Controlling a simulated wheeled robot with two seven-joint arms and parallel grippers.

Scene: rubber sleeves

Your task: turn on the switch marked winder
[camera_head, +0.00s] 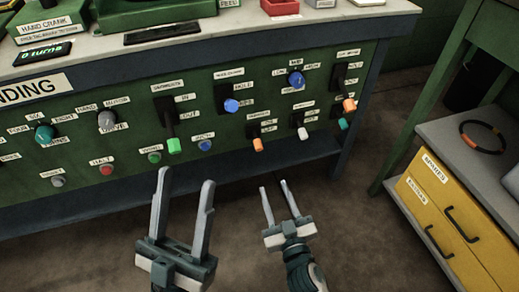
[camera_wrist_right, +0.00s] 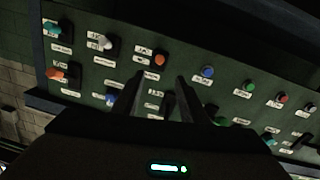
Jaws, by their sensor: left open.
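A green control panel (camera_head: 200,85) carries several lever switches with small labels. I cannot read which label says winder. My left gripper (camera_head: 184,190) is open and empty, in front of the panel's lower part. My right gripper (camera_head: 275,190) is open and empty, below the orange and white levers and apart from them. Its fingers (camera_wrist_right: 160,90) point at the panel in the wrist view.
Knobs and buttons, including a red button (camera_head: 105,169) and a teal knob (camera_head: 44,133), fill the panel's left. A yellow drawer unit (camera_head: 425,215) with a ring (camera_head: 482,137) on top stands at the right. The floor (camera_head: 350,235) between is clear.

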